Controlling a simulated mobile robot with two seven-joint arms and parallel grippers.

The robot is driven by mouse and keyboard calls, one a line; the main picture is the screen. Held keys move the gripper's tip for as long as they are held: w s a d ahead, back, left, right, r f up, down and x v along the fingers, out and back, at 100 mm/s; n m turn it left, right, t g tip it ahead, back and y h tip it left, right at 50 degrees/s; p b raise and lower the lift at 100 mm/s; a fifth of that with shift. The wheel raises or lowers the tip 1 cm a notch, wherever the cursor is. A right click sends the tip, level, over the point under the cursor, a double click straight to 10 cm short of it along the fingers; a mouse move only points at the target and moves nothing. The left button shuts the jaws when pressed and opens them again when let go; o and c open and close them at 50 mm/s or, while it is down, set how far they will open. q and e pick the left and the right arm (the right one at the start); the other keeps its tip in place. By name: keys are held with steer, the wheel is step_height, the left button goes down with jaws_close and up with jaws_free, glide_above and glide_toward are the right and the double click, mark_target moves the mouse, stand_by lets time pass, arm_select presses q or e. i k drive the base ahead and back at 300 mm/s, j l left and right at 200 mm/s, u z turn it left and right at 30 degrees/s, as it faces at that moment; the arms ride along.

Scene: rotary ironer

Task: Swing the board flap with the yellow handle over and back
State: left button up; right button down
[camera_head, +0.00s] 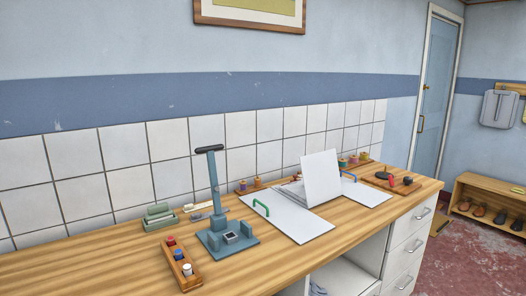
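A white board device lies on the wooden bench (110,262). Its flat white panel on the left (288,219) carries a green handle (261,207). A white flap (321,179) stands up in the middle, tilted a little from vertical. Another flat white panel (366,196) lies to its right, with a blue handle (350,177) near its back. I cannot make out a yellow handle; the upright flap may hide part of the device behind it. Neither of my grippers is in view.
A blue-grey stand with a tall post (214,185) is left of the board. A wooden rack of small bottles (180,265) stands near the front. A dark wooden tray (391,183) is at the right end. Bare bench lies far left.

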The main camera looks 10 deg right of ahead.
mark_target(321, 180)
steer(key=i+l+u, duration=0.1)
steer(key=l+u, duration=1.1)
steer(key=l, duration=0.45)
steer(key=k+l, duration=0.1)
steer(key=l, duration=0.35)
steer(key=k+l+u, duration=0.15)
steer(key=l, duration=0.3)
